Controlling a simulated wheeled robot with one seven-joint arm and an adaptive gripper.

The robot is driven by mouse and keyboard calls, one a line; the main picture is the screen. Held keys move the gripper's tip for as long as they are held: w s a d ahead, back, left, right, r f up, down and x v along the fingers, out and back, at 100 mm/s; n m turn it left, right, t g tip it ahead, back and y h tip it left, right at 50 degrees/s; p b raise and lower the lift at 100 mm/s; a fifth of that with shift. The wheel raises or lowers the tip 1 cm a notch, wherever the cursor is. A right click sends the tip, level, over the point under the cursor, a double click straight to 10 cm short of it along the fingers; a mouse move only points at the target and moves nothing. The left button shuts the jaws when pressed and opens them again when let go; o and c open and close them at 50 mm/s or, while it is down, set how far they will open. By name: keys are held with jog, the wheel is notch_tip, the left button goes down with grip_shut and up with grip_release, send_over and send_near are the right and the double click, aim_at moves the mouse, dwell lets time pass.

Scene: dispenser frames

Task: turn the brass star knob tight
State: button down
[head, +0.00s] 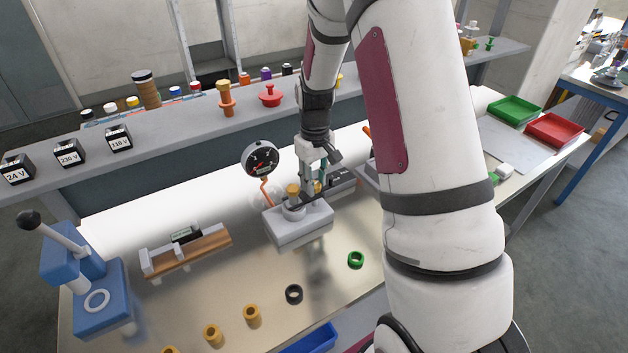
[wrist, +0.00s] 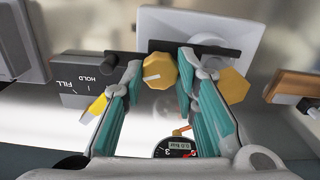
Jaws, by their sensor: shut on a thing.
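The brass star knob (wrist: 160,71), with a white mark on its face, sits between the fingertips of my gripper (wrist: 161,66) in the wrist view. My gripper is shut on it. In the head view my gripper (head: 316,182) reaches down over the grey block (head: 299,230), and the knob (head: 318,187) is mostly hidden by the fingers. A second brass piece (wrist: 234,86) stands just outside the right finger in the wrist view; it also shows in the head view (head: 293,190).
A round gauge (head: 260,160) stands behind the block; its display in the wrist view (wrist: 175,147) appears to read 0.0 bar. A dark box marked FILL and HOLD (wrist: 85,87) lies close left. Brass rings (head: 252,312) and a green ring (head: 356,259) lie in front.

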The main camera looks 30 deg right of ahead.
jog(key=m, duration=0.6)
jog(key=shift+m+b, duration=0.35)
jog(key=shift+m, duration=0.05)
dwell(0.4)
jog(key=c, duration=1.3)
grip_release()
